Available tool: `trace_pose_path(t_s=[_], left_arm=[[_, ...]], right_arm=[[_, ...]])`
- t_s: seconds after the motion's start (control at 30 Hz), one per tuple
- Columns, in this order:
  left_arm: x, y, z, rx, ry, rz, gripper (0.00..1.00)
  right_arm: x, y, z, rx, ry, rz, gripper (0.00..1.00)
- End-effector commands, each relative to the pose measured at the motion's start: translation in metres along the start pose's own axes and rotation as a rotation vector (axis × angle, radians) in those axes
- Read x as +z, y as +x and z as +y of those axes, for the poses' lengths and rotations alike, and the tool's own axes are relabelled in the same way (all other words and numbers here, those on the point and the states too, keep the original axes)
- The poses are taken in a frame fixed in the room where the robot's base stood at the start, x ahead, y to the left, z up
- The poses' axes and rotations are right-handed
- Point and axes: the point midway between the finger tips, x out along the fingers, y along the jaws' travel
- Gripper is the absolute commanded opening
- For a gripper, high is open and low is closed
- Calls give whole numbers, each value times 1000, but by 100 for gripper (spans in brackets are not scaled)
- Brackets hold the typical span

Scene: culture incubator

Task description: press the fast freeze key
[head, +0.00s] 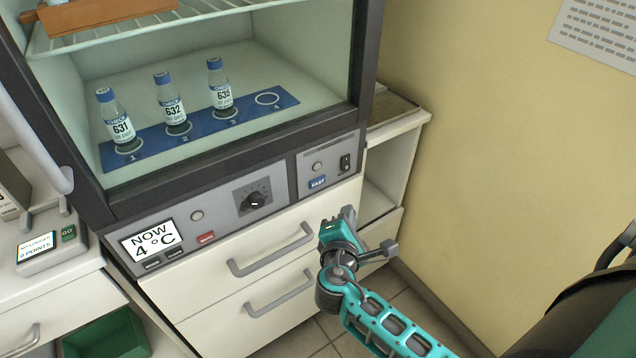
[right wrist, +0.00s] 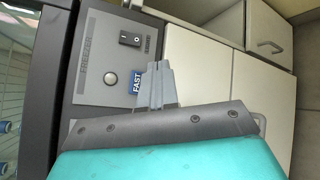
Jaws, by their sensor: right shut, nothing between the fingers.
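The fast freeze key is a small blue key marked FAST (head: 318,183) on the right-hand panel below the incubator's glass. My right gripper (head: 347,214) is below and to the right of it in the head view, in front of the drawers. In the right wrist view the shut, empty fingers (right wrist: 158,68) appear beside the blue FAST key (right wrist: 136,86) and hide part of it. I cannot tell from the frames whether they touch it; in the head view a gap shows. My left gripper is not in view.
A round lamp or button (head: 317,167) and a black rocker switch (head: 345,162) share the key's panel. A dial (head: 254,202), a red key (head: 206,238) and a display reading 4 °C (head: 150,243) are to the left. Drawer handles (head: 270,250) stick out below.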

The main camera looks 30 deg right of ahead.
Motion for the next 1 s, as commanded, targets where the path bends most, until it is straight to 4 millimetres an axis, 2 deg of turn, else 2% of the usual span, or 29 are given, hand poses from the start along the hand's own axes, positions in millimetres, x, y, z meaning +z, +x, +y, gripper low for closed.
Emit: trace_pose_path(t_s=[0.3, 0.5, 1.0], left_arm=[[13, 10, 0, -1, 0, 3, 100], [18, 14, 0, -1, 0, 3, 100], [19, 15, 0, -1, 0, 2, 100]], right_arm=[[-25, 32, 21, 0, 2, 1, 0], [-35, 47, 33, 0, 2, 0, 0], [-39, 53, 39, -1, 1, 1, 0]])
